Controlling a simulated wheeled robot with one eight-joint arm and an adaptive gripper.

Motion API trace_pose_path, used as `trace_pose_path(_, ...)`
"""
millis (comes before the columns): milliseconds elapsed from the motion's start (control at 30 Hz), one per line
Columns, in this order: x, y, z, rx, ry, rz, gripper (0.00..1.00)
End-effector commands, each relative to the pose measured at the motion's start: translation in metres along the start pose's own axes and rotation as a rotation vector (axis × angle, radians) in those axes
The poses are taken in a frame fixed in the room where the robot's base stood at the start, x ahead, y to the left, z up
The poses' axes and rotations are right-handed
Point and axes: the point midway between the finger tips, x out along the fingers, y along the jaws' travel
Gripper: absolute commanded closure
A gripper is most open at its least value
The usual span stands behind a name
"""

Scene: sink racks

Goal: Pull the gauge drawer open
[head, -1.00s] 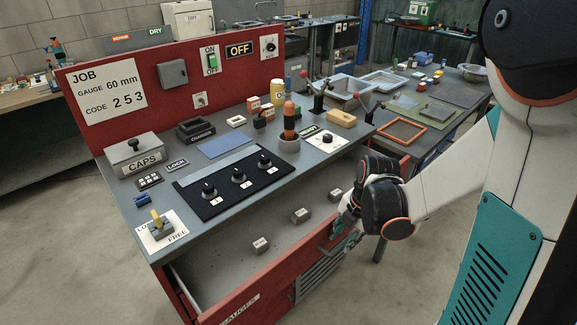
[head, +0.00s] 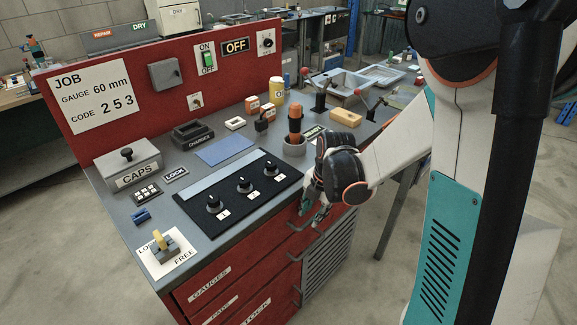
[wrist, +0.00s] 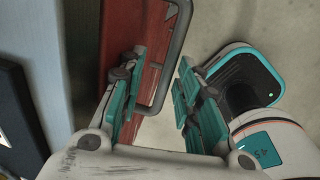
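The gauge drawer (head: 245,264) is the top red drawer of the bench, labelled GAUGES. It looks shut, with its front near the bench face and no inside showing. My gripper (head: 312,212) is at the right end of this drawer front, just below the worktop edge. In the wrist view my gripper (wrist: 158,100) has its two teal-padded fingers apart. A grey loop handle (wrist: 172,75) on a red front (wrist: 120,35) lies in the gap between them. The fingers do not look closed on it. My gripper partly hides the handle in the head view.
Below are more labelled red drawers with handles (head: 295,258) and a grey vent (head: 325,255). The worktop holds a yellow-handled lever (head: 158,243) on a LOCK/FREE plate, a knob panel (head: 240,190) and a CAPS box (head: 134,168). The floor in front is clear.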

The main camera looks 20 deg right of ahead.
Motion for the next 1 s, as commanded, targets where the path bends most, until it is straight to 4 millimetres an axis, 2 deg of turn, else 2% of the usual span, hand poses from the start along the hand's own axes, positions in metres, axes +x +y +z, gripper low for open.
trace_pose_path(33, -0.011, 0.0, 0.0, 0.001, 0.0, 0.0, 0.69)
trace_pose_path(267, -0.045, 0.0, 0.0, 0.001, 0.0, 0.0, 0.69)
trace_pose_path(767, -0.134, 0.0, 0.0, 0.001, 0.0, 0.0, 0.69)
trace_pose_path(1000, -0.156, 0.008, -0.024, 0.194, -0.012, 0.039, 0.69)
